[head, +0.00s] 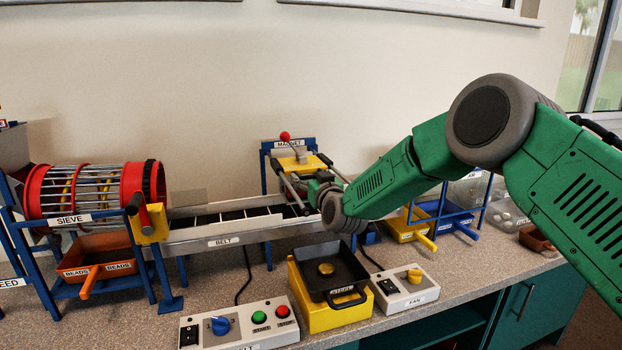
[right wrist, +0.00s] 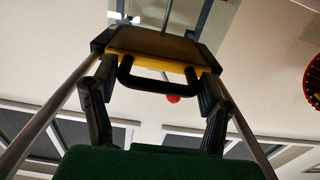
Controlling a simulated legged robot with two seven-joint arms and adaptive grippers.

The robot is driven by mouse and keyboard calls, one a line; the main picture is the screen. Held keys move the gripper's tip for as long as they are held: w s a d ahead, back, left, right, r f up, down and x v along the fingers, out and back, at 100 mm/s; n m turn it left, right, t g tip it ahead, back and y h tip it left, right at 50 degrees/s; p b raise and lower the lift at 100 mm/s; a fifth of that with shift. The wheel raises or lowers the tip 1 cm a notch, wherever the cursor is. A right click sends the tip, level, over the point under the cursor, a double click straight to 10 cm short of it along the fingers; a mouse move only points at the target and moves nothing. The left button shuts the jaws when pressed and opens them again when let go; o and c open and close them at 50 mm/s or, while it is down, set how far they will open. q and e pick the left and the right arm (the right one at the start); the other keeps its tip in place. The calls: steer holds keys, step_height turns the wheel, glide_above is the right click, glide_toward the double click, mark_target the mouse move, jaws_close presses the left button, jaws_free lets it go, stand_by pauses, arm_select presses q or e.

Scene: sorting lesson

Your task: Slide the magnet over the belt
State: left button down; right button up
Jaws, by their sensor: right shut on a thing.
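The magnet (head: 302,164) is a yellow and dark carriage on rails under a blue frame labelled MAGNET, at the back of the belt. The belt (head: 232,228) is a long grey-sided trough running from the sieve towards the right. My right gripper (head: 318,186) is at the front of the magnet, shut on its handle; its fingertips are small and partly hidden in the head view. In the right wrist view the black handle (right wrist: 158,88) of the magnet lies between the two fingers (right wrist: 157,95). My left gripper is not in view.
The sieve drum (head: 95,192) stands left of the belt. A black steel pan (head: 328,270) on a yellow stand, a belt control box (head: 240,326) and a fan box (head: 405,290) stand in front. Yellow and blue trays (head: 445,216) are on the right, below my arm.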

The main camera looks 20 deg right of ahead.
steer(key=shift+w+d+r, duration=0.1)
steer(key=shift+r, duration=0.2)
steer(key=o, duration=1.4)
steer(key=shift+f, duration=0.1)
steer(key=shift+w+f, duration=0.2)
steer(key=shift+s+r, duration=0.1)
steer(key=shift+s, duration=0.3)
steer(key=s, duration=1.1)
steer(key=shift+d+f, duration=0.2)
